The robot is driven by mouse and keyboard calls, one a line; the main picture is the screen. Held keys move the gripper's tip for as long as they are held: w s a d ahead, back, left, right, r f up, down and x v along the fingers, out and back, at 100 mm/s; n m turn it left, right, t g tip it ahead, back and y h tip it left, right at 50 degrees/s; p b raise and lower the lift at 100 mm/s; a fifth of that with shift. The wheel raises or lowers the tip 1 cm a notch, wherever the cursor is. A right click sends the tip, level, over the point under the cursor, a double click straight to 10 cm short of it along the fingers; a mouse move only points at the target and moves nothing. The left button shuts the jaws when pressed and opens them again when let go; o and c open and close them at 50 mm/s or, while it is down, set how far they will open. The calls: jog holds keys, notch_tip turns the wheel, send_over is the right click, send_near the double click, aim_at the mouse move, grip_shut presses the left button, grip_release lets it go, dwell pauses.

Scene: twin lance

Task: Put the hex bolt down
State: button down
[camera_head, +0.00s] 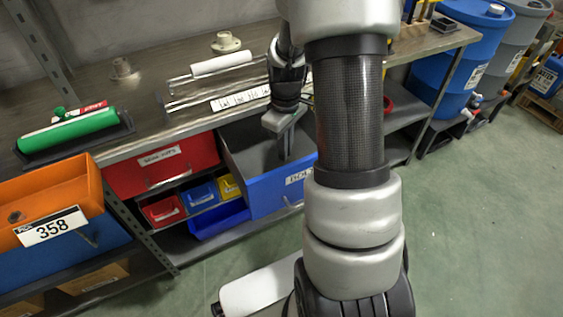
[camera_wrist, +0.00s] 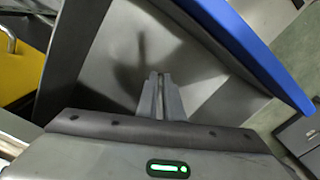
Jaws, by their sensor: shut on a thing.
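My gripper (camera_head: 287,152) points down into an open blue drawer (camera_head: 270,198) with a grey inside, its label starting "BOL". In the wrist view my fingers (camera_wrist: 161,78) are close together over the drawer's grey floor, and the drawer's blue rim (camera_wrist: 255,52) runs along the upper right. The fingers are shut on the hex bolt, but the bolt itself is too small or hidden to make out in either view. No loose bolt shows on the visible drawer floor.
A red drawer (camera_head: 160,165) is left of the blue one, above small red, blue and yellow bins. The steel bench (camera_head: 150,85) above carries a white roller (camera_head: 221,64) and a green roller (camera_head: 68,130). An orange bin (camera_head: 45,195) stands at the left.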

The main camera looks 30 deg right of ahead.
jog(key=shift+f+b, duration=0.6)
jog(key=shift+f, duration=1.9)
jog(key=shift+f, duration=0.1)
jog(key=c, duration=1.9)
grip_release()
